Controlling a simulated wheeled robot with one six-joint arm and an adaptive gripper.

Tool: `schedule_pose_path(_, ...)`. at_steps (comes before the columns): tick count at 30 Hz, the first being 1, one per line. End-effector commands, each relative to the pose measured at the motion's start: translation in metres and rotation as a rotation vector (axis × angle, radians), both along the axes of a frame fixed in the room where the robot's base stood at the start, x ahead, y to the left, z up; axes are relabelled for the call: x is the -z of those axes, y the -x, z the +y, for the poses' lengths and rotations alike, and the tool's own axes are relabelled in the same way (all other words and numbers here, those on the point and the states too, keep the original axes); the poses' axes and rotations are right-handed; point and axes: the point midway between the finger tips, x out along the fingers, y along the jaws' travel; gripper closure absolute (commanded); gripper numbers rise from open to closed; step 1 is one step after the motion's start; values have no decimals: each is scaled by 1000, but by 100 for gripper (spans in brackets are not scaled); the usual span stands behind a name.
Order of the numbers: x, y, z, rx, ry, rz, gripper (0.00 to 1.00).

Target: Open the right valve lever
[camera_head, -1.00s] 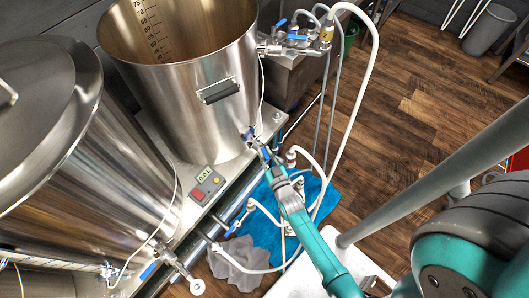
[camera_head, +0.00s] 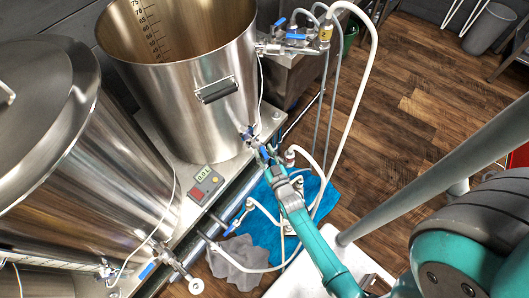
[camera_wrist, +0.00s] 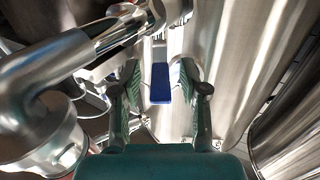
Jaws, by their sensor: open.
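The right valve lever, a blue handle (camera_wrist: 161,84), shows in the wrist view between the two green fingers of my gripper (camera_wrist: 161,92). The fingers are apart, with a gap on each side of the lever. In the head view the blue lever (camera_head: 249,132) is at the valve low on the right steel kettle (camera_head: 190,95). My gripper (camera_head: 262,150) is just in front of it, at the end of my teal arm, and hides part of the valve. Whether a finger touches the lever cannot be told.
A second lidded kettle (camera_head: 120,170) stands at the left, with a valve and blue lever (camera_head: 147,270) below. A red and grey controller (camera_head: 205,184) sits on the stand between them. White hoses (camera_head: 357,95), a blue towel (camera_head: 265,240) and a grey cloth (camera_head: 237,262) lie near my arm.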

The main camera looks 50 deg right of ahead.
Motion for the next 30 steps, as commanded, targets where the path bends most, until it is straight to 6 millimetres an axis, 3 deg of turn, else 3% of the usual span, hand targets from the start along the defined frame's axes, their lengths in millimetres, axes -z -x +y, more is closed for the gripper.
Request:
schedule_pose_path(5,1,14,6,0,0,1,56)
schedule_pose_path(19,1,92,38,0,-1,2,56)
schedule_pose_path(24,0,106,43,0,0,1,56)
schedule_pose_path(30,0,110,45,0,0,-1,56)
